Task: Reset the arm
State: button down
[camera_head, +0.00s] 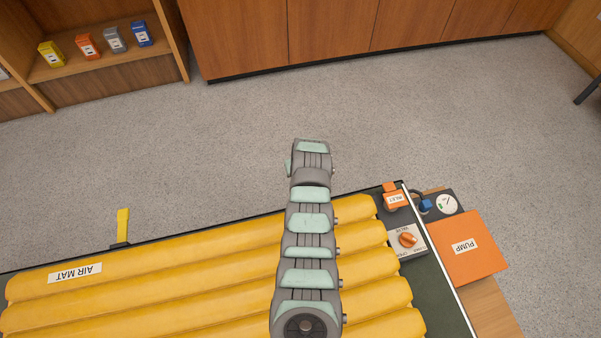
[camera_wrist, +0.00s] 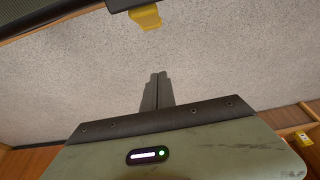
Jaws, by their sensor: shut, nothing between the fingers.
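My arm reaches from the bottom of the head view up across a yellow air mat (camera_head: 170,275). In the head view my arm ends above the floor, past the mat's far edge, and the fingertips cannot be made out there. In the wrist view my gripper (camera_wrist: 158,78) shows two dark fingers pressed together over grey floor, with nothing between them.
An orange pump (camera_head: 466,247), a valve knob (camera_head: 408,239), an orange inlet piece (camera_head: 396,198) and a round gauge (camera_head: 446,204) are at right. A yellow strap (camera_head: 122,226) sticks out at left. A shelf (camera_head: 105,62) holds several small packs. The floor (camera_head: 450,110) is clear.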

jog(key=shift+p+v, duration=0.4)
jog(key=shift+v, duration=0.85)
jog(key=shift+w, duration=0.15)
